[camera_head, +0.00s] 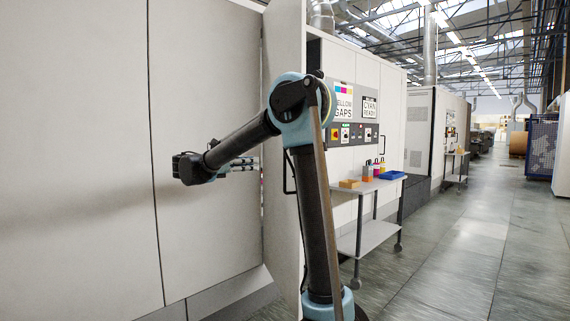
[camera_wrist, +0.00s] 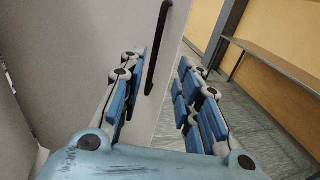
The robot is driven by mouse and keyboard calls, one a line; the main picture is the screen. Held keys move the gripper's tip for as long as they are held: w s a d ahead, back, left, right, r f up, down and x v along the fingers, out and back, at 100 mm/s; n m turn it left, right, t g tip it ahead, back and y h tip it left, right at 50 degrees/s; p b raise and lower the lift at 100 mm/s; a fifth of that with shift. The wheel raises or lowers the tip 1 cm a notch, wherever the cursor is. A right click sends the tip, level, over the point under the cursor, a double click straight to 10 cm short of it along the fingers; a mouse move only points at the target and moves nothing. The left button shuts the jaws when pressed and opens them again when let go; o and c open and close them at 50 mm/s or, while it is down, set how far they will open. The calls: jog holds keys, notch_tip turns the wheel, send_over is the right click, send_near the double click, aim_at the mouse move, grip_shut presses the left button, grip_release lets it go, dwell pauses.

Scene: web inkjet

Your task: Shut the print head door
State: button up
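The print head door (camera_head: 283,50) appears to be the pale tall panel standing swung out from the machine in the head view. A black vertical bar handle (camera_head: 289,175) is on it, partly hidden behind my arm. In the wrist view the door (camera_wrist: 185,75) fills the middle, and the handle (camera_wrist: 158,48) runs slantwise in the gap between the fingers. My gripper (camera_head: 252,165) points right toward the door, left of the handle. In the wrist view my gripper (camera_wrist: 160,75) has its blue-padded fingers spread apart. Nothing is gripped; whether a finger touches the door I cannot tell.
Large flat cabinet panels (camera_head: 75,140) stand at the left. Beyond the door are a control panel (camera_head: 352,135) and a small cart (camera_head: 368,188) holding bottles and a blue tray. Open floor (camera_head: 465,240) lies to the right. A shelf (camera_wrist: 275,65) shows in the wrist view.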

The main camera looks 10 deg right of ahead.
jog(key=x, duration=1.6)
jog(key=shift+w+d+r, duration=0.15)
jog(key=shift+w+r, duration=0.15)
jog(key=shift+w, duration=0.2)
grip_shut()
